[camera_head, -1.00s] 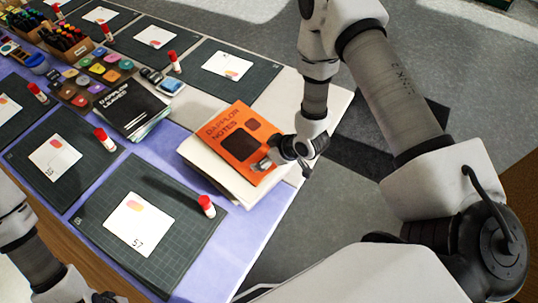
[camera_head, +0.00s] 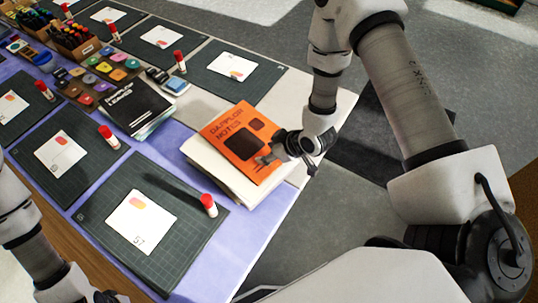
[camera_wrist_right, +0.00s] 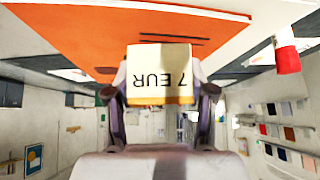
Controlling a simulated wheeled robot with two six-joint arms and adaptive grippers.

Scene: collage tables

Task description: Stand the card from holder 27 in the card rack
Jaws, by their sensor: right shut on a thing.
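My right gripper (camera_head: 268,158) is over the lower right part of the orange notebook (camera_head: 212,128), which lies on a thick white stack. In the right wrist view, the right gripper (camera_wrist_right: 160,95) is shut on a small pale card (camera_wrist_right: 160,70) reading "7 EUR", with a finger on each side. The orange cover (camera_wrist_right: 60,30) is close behind the card. Only a dark edge of my left gripper (camera_head: 103,297) shows at the bottom of the head view; its fingers are hidden. I cannot make out a holder marked 27 or a card rack.
Dark cutting mats, each with a white card and a red-capped glue stick (camera_head: 209,204), cover the table. A black book (camera_head: 137,105) lies on a stack left of the notebook. Ink pads (camera_head: 103,66) and pen boxes (camera_head: 75,38) stand farther back. Open floor lies right of the table.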

